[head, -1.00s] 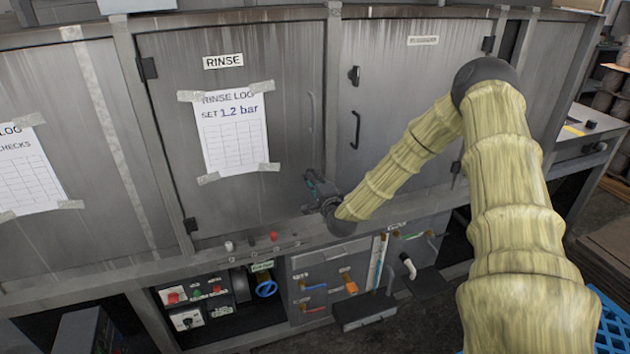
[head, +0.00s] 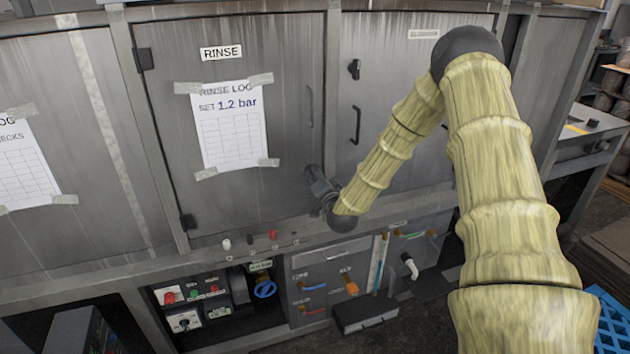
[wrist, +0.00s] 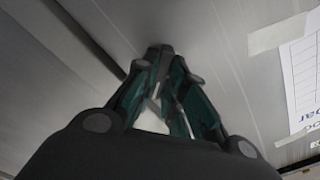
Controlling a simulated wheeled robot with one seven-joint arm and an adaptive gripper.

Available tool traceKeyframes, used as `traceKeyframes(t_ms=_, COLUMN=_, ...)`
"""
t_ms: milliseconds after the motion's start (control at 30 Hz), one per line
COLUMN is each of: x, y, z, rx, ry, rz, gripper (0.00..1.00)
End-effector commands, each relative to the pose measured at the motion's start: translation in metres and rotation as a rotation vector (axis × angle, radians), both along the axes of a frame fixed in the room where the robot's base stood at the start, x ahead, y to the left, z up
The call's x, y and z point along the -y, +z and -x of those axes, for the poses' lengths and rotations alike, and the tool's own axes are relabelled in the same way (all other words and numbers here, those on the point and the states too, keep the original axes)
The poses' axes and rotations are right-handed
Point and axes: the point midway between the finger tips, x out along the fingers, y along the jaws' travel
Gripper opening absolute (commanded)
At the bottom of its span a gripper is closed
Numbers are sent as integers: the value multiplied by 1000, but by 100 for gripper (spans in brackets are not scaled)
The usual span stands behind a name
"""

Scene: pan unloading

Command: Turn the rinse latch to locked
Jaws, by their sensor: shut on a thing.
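The grey rinse door (head: 285,100) carries a RINSE label (head: 221,53). My gripper (head: 314,176) is at the lower right edge of this door, close against it. In the wrist view its teal-and-black fingers (wrist: 160,68) come together on a small dark piece (wrist: 158,50) at the door's edge, which looks like the rinse latch. The fingers hide most of the latch, so its angle and any lock marks cannot be read.
A taped rinse log (head: 229,130) hangs on the door. The door to the right has a dark latch (head: 354,68) and a handle (head: 356,125). Below the ledge are a control panel (head: 190,305), a blue valve wheel (head: 265,289) and coloured levers.

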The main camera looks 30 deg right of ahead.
Motion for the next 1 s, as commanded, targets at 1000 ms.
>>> traceKeyframes(t_ms=1000, x=0, y=-4, z=1, rx=-202, ry=1, rz=827, gripper=0)
